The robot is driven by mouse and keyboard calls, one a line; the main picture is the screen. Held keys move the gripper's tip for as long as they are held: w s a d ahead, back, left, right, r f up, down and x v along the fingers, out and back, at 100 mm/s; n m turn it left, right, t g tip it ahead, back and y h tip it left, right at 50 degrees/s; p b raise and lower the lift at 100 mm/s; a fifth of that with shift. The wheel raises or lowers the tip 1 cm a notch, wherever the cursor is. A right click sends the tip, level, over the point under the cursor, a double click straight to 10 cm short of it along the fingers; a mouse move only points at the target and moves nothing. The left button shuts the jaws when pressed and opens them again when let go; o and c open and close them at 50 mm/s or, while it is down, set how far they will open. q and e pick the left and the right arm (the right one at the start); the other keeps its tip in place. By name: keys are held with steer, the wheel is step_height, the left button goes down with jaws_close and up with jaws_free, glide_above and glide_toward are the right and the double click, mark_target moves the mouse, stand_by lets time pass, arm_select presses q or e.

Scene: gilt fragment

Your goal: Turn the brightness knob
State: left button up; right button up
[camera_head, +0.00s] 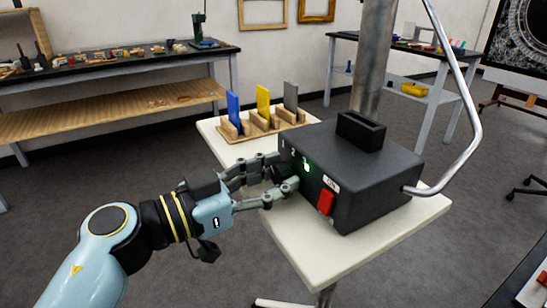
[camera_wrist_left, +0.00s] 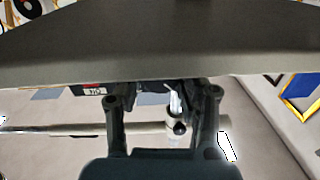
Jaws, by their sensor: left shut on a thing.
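A black control box (camera_head: 360,170) stands on a small white table. Its front face has white number marks, a green lit mark (camera_head: 306,167) and a red switch (camera_head: 326,202) labelled ON. My left gripper (camera_head: 284,177) is at the left part of this face, its fingers closed around the brightness knob. The fingers hide nearly all of the knob, so its angle cannot be told. My right gripper is not in view.
A wooden rack (camera_head: 262,128) with blue, yellow and grey plates stands behind the box on the white table (camera_head: 295,240). A bent metal tube (camera_head: 470,110) rises at the box's right. Workbenches stand at the back; the floor at front left is clear.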

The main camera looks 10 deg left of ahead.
arm_select(q)
steer(key=shift+r+m+p, duration=0.25)
steer(key=shift+m+p, duration=0.55)
steer(key=shift+m, duration=0.2)
steer(key=shift+f+m+p, duration=0.25)
steer(key=shift+m+p, duration=0.2)
steer(key=shift+m, duration=0.65)
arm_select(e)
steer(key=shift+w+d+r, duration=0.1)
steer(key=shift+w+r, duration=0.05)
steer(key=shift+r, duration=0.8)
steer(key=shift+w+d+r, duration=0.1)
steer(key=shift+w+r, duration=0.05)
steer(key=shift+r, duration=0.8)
arm_select(q)
steer(key=o, duration=1.2)
steer(key=shift+c, duration=0.2)
steer(key=v, duration=1.2)
steer(key=shift+f, duration=0.15)
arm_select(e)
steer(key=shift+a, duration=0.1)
